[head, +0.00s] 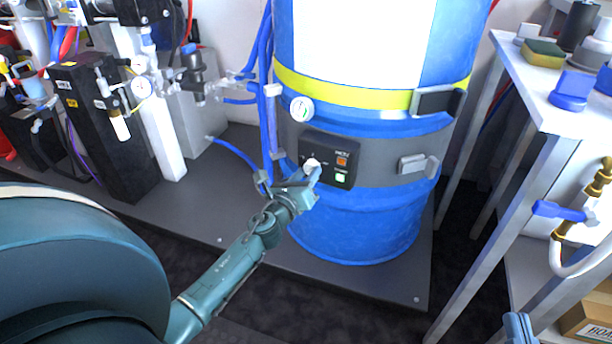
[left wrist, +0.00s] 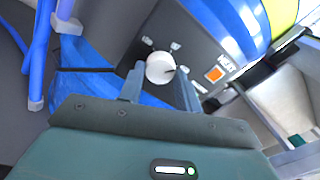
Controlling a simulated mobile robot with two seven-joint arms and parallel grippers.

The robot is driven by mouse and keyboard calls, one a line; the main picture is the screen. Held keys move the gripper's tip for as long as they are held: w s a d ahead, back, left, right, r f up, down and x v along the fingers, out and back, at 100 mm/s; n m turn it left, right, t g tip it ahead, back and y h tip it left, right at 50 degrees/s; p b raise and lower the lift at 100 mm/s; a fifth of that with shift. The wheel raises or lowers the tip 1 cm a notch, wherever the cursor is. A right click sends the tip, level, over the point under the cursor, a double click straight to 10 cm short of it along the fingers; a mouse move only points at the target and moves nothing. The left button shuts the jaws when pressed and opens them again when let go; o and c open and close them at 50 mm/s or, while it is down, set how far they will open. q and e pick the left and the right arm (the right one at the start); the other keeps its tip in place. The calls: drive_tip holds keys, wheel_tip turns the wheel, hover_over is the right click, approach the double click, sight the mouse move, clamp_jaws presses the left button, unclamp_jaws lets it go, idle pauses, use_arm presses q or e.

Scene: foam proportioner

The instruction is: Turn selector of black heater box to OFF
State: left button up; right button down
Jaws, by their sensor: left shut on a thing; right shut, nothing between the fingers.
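The black heater box (head: 345,150) is fixed to the grey band around the blue drum, with an orange square and a lit green square on its face. Its selector (left wrist: 160,68) is a round white knob with a dark pointer line, which points to the right in the left wrist view. My left gripper (head: 311,176) is at the box and shut on the selector, one finger on each side of it. The gripper partly hides the knob in the head view. My right gripper (head: 518,326) shows at the bottom edge, shut and empty, away from the box.
The blue drum (head: 350,228) stands on a grey platform (head: 215,215). Blue hoses (head: 266,100) run just left of the box. A dial gauge (head: 301,109) sits above it. A metal-legged table (head: 500,240) stands at right, with black equipment (head: 95,130) at left.

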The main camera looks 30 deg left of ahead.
use_arm(q)
drive_tip(key=n, duration=0.4)
drive_tip(key=shift+n, duration=0.3)
drive_tip(key=shift+n+p, duration=0.3)
drive_tip(key=shift+n, duration=1.2)
drive_tip(key=o, duration=1)
drive_tip(key=shift+c, duration=0.2)
drive_tip(key=s+d+p, duration=0.1)
drive_tip(key=s, duration=1.2)
drive_tip(key=shift+d, duration=0.4)
